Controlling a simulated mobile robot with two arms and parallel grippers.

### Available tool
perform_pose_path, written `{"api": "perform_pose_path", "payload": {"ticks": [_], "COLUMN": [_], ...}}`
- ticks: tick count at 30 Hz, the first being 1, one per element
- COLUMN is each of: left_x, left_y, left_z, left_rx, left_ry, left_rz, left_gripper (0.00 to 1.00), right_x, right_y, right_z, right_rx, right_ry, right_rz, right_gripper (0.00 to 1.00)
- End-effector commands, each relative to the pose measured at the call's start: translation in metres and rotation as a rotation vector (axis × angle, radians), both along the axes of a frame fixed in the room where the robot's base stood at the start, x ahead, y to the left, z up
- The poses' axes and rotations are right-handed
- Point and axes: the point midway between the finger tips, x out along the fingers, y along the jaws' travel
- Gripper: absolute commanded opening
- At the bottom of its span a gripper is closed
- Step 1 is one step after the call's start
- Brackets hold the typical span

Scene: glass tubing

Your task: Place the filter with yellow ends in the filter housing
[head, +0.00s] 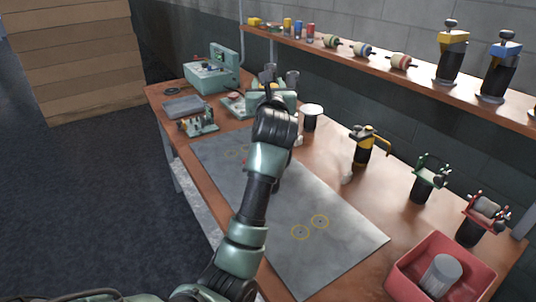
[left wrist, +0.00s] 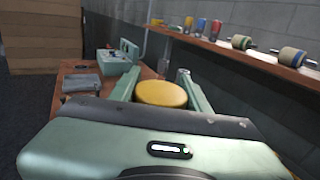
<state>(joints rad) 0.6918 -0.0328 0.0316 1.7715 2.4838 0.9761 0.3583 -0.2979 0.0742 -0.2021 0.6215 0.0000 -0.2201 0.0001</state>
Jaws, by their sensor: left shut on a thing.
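The filter shows as a round yellow end (left wrist: 161,93) in the left wrist view, between the two green fingers of my left gripper (left wrist: 160,84). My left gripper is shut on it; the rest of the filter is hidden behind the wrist. In the head view my left arm reaches over the workbench, with the gripper (head: 272,90) over its far part, and the arm hides most of the filter. I cannot tell for sure which fixture is the filter housing; a green fixture (head: 234,106) stands partly hidden just left of the gripper. My right gripper is not in view.
A green machine (head: 208,76) stands at the bench's far end, near a small green rack (head: 198,121). A grey mat (head: 335,240) has free room. Clamps and a yellow-topped tool (head: 364,147) line the wall side. A red bin (head: 402,278) stands near right. A shelf (head: 395,76) runs above.

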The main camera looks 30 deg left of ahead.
Motion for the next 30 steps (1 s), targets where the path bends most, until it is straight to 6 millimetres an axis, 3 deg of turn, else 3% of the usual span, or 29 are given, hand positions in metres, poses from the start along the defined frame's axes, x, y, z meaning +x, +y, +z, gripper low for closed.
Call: {"api": "perform_pose_path", "payload": {"ticks": [13,22,30], "left_x": [-0.001,-0.001,-0.001], "left_y": [0.0,0.0,0.0], "left_z": [-0.113,-0.144,-0.189], "left_rx": [0.002,0.001,0.001], "left_ry": [0.007,0.003,0.004], "left_rz": [-0.001,-0.001,-0.001], "left_gripper": [0.0,0.0,0.0], "right_x": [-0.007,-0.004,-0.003], "right_y": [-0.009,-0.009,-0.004], "right_z": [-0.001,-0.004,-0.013], "right_rx": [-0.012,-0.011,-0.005], "right_ry": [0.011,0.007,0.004], "right_rz": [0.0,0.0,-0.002], "right_gripper": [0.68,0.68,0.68]}}
